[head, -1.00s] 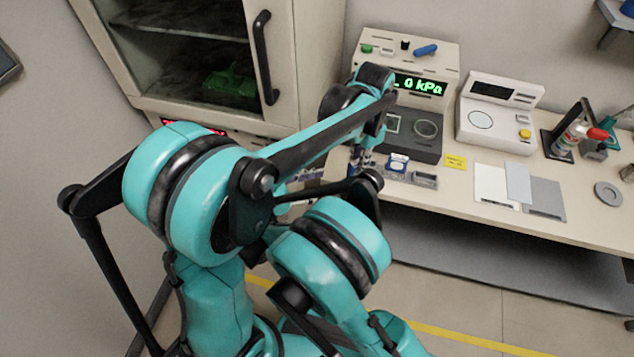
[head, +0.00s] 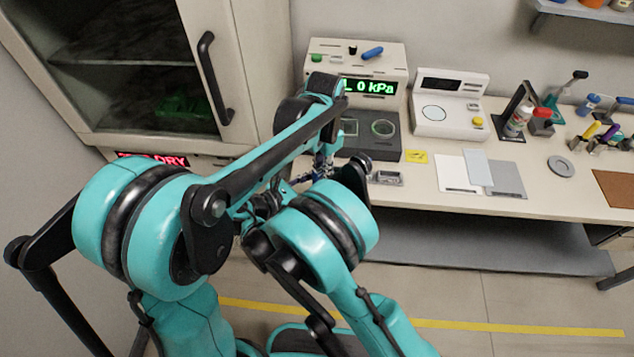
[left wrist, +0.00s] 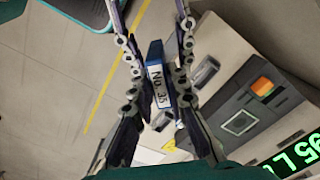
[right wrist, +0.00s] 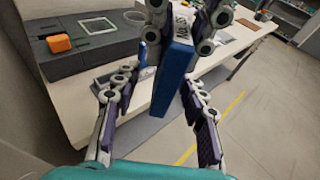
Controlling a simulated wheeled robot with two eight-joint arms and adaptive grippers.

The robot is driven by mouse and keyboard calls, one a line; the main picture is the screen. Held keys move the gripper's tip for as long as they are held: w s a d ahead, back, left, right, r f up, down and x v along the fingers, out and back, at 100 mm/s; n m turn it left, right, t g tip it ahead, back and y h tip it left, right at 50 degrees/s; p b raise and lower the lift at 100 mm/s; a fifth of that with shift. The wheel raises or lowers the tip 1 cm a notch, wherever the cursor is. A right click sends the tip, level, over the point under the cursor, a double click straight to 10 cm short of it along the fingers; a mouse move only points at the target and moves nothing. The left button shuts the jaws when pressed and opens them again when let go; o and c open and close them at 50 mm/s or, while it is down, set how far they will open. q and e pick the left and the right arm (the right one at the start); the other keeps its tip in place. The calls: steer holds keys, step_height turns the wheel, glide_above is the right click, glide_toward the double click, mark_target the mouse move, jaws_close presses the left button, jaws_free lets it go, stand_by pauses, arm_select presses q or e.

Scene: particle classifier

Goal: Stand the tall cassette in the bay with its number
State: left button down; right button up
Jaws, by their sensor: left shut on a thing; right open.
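The tall cassette is a narrow blue block with a white label reading "No. 35" in the left wrist view (left wrist: 157,72). It also shows in the right wrist view (right wrist: 174,82). My left gripper (left wrist: 160,88) is shut on it and holds it in the air by the bench front. My right gripper (right wrist: 162,95) is open, facing the left one, with its fingers on either side of the cassette; I cannot tell whether they touch it. In the head view the left gripper (head: 321,167) shows small and the cassette is hidden. I cannot make out a numbered bay.
A dark instrument (head: 370,142) with a green kPa display stands on the bench (head: 440,195). A small metal holder (head: 386,178) lies at its front edge. A white instrument (head: 448,105), flat plates (head: 458,172) and tools are to the right. A cabinet (head: 262,80) stands left.

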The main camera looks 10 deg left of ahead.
jaws_close()
arm_select(q)
steer(key=c, duration=1.4)
jaws_free()
step_height(320, 180, up, 12)
